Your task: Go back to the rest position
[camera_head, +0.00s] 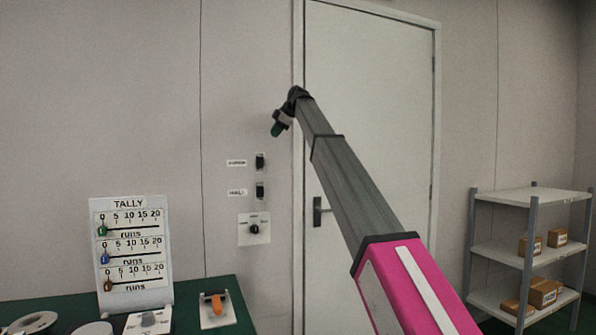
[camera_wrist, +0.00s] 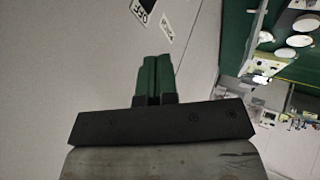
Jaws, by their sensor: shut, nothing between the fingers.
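My gripper (camera_head: 277,129) is at the end of my raised arm, in front of the wall just left of the door. In the wrist view its two green fingers (camera_wrist: 154,78) are together with nothing between them. In the head view it hangs above two black wall switches, the upper one (camera_head: 260,161) and the lower one (camera_head: 260,191). It appears apart from them. In the wrist view a white label (camera_wrist: 143,10) on the wall shows beyond the fingertips.
A closed door (camera_head: 375,130) is behind my arm. A rotary knob plate (camera_head: 254,229) is on the wall. The green table (camera_head: 215,286) at lower left holds a tally board (camera_head: 131,248) and an orange-handled device (camera_head: 215,305). A shelf (camera_head: 530,196) with boxes stands right.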

